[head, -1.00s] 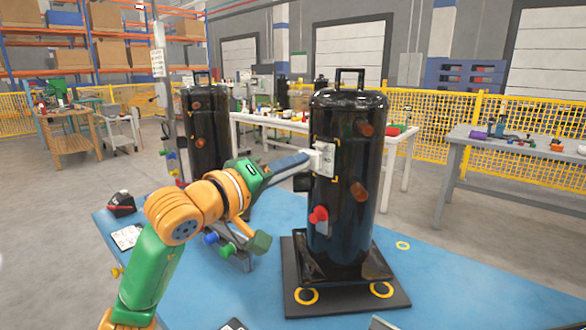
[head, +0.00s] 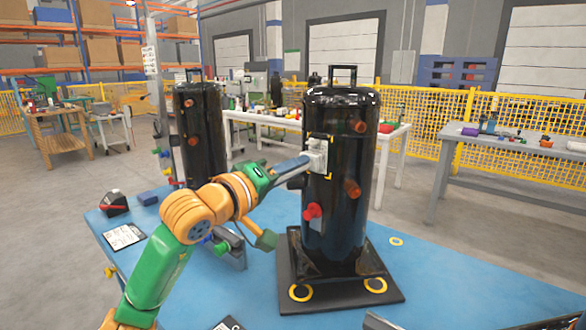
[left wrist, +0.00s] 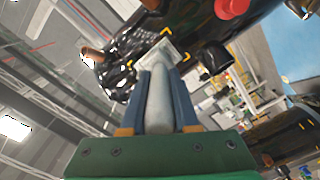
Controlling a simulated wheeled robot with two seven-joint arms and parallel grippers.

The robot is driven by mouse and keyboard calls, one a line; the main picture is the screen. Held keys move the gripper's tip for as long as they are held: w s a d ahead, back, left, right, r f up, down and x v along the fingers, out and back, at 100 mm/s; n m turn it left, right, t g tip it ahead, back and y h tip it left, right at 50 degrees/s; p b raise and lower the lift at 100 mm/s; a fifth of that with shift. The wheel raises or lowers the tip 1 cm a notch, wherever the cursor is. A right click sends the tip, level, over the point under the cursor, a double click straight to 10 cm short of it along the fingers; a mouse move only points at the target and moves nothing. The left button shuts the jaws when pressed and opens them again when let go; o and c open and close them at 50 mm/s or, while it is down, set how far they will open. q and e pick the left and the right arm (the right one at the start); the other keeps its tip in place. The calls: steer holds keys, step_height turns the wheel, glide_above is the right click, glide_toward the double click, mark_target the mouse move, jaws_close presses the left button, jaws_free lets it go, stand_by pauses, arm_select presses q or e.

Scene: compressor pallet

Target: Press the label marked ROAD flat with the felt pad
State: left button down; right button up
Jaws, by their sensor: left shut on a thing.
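The black compressor (head: 341,190) stands upright on a dark base plate. Yellow corner marks on its upper side frame a pale label (head: 318,143), partly covered; its print is too small to read. My left gripper (head: 302,162) is shut on the pale handle of the felt pad tool (head: 315,160). The pad is at the label and looks to be touching it, though contact cannot be told for certain. In the left wrist view the blue fingers flank the handle (left wrist: 159,100), and the pad end (left wrist: 163,58) meets the compressor (left wrist: 190,35) between the yellow marks. My right gripper is not in view.
Red (head: 312,211) and brown caps stick out of the compressor near the pad. A second black compressor (head: 200,135) stands behind on the left.

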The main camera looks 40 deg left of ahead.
arm_select(q)
steer(key=shift+w, duration=0.4)
stand_by(0.3)
steer(key=shift+s+f, duration=0.1)
steer(key=shift+s, duration=0.1)
steer(key=shift+s+a+f+b, duration=0.1)
steer(key=shift+s+b, duration=0.8)
steer(key=shift+b, duration=0.1)
steer(key=shift+s, duration=0.4)
steer(key=shift+s+r, duration=0.25)
steer(key=shift+w, duration=0.1)
